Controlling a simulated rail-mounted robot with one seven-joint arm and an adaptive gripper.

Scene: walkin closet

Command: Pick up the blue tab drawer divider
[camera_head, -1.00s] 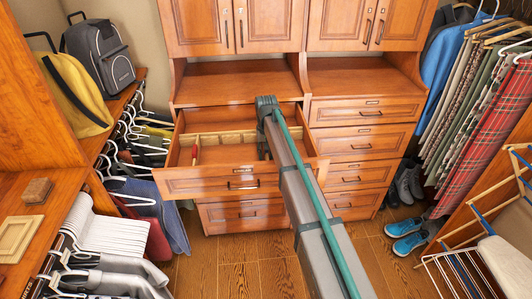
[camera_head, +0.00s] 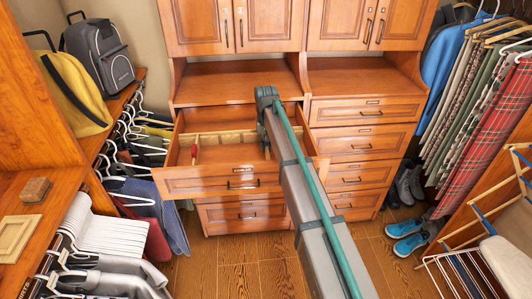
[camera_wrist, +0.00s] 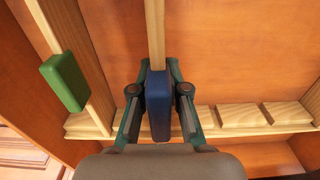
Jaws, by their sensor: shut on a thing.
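The blue tab (camera_wrist: 158,105) is on the end of a narrow light-wood divider strip (camera_wrist: 155,32) in the wrist view. My gripper (camera_wrist: 158,92) has its two fingers closed on either side of this divider at the blue tab. In the head view my gripper (camera_head: 265,140) reaches down into the open drawer (camera_head: 225,168). The arm hides most of the blue tab divider there. I cannot tell how far the divider is off the drawer bottom.
A green tab divider (camera_wrist: 64,82) stands left of my gripper in the wrist view. A notched wooden rail (camera_wrist: 232,117) crosses the drawer. A red tab (camera_head: 194,153) shows at the drawer's left. Hanging clothes (camera_head: 110,240) line the left side.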

